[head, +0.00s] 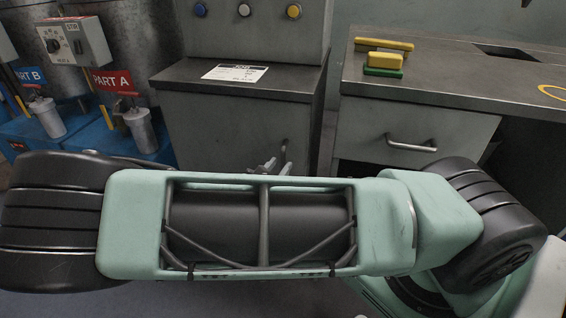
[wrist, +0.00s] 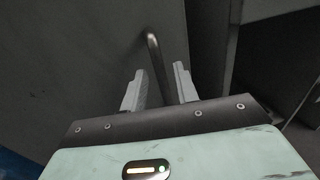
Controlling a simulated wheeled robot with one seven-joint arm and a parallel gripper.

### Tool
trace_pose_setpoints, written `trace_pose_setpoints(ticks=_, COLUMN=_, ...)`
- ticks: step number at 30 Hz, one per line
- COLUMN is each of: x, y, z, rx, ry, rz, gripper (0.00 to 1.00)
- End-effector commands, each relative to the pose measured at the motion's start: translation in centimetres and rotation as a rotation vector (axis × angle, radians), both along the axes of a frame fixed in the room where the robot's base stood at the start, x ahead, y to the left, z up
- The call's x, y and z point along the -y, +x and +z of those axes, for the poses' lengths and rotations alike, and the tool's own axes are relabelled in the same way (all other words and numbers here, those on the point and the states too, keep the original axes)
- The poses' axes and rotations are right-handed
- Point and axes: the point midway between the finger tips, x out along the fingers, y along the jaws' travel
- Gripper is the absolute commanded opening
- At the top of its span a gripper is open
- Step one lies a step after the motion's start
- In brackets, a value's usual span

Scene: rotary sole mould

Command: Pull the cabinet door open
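The grey cabinet door (head: 225,128) in the middle of the head view appears closed, with its lower part hidden behind my arm. Its metal bar handle (head: 284,152) shows near the right side. In the wrist view the handle (wrist: 154,52) stands upright off the door face (wrist: 85,55) and runs down between my fingers. My gripper (head: 268,167) is just in front of the handle, mostly hidden by my arm in the head view. In the wrist view my gripper (wrist: 160,84) is open, its two fingers on either side of the handle with gaps visible.
A workbench with a drawer (head: 415,135) stands to the right, a narrow gap from the cabinet. Yellow and green blocks (head: 384,62) lie on it. A paper sheet (head: 235,73) lies on the cabinet top. Blue containers (head: 85,140) with pumps stand at left.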

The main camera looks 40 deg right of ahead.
Motion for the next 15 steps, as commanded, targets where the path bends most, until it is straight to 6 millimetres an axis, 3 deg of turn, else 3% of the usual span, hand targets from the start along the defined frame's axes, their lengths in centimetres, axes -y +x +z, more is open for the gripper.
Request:
trace_pose_setpoints(ticks=6, x=2.3, y=1.1, z=0.0, rx=0.0, ry=-0.001, rz=-0.001, gripper=0.3)
trace_pose_setpoints(ticks=15, x=2.8, y=1.4, z=0.0, rx=0.0, ry=0.0, rz=0.0, gripper=0.3)
